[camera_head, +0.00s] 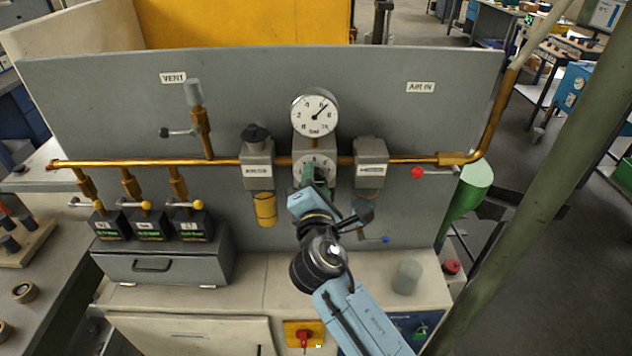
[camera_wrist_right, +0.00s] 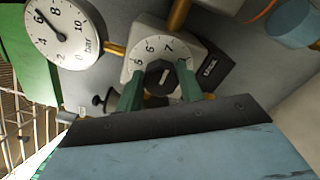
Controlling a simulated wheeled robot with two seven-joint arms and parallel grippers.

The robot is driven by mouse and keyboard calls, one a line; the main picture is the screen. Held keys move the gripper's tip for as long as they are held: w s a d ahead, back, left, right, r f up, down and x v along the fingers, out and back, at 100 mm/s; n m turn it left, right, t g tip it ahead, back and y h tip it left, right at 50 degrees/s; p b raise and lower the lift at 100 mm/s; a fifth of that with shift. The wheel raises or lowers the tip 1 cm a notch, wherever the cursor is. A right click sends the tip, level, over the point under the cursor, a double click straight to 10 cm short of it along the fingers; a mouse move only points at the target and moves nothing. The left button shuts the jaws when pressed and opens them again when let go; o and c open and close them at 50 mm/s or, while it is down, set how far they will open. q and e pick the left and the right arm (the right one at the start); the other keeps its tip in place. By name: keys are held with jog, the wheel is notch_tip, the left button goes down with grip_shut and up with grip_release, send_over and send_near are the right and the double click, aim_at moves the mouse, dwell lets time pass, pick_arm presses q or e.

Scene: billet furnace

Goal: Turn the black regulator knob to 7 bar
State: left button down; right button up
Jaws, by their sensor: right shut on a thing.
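The black regulator knob (camera_wrist_right: 158,76) sits in front of a white dial plate (camera_wrist_right: 146,49) with figures including 5, 6 and 7. My right gripper (camera_wrist_right: 160,85) has its two green fingers on either side of the knob and is shut on it. In the head view my right gripper (camera_head: 317,178) reaches up to the regulator and hides most of the knob. The round pressure gauge (camera_head: 315,112) is above the regulator. In the wrist view the gauge (camera_wrist_right: 65,32) has its needle near where 6 lies, just before 8. My left gripper is not in view.
A brass pipe (camera_head: 120,162) runs across the grey panel (camera_head: 110,95). A filter with a yellow bowl (camera_head: 265,208) is left of the regulator, and another unit (camera_head: 370,165) is close on its right. A red-ended lever (camera_head: 418,173) is further right.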

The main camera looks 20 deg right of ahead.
jog(key=o, duration=1)
jog(key=b+v, duration=0.2)
jog(key=v, duration=1.1)
jog(key=shift+s, duration=0.2)
jog(key=shift+a, duration=0.1)
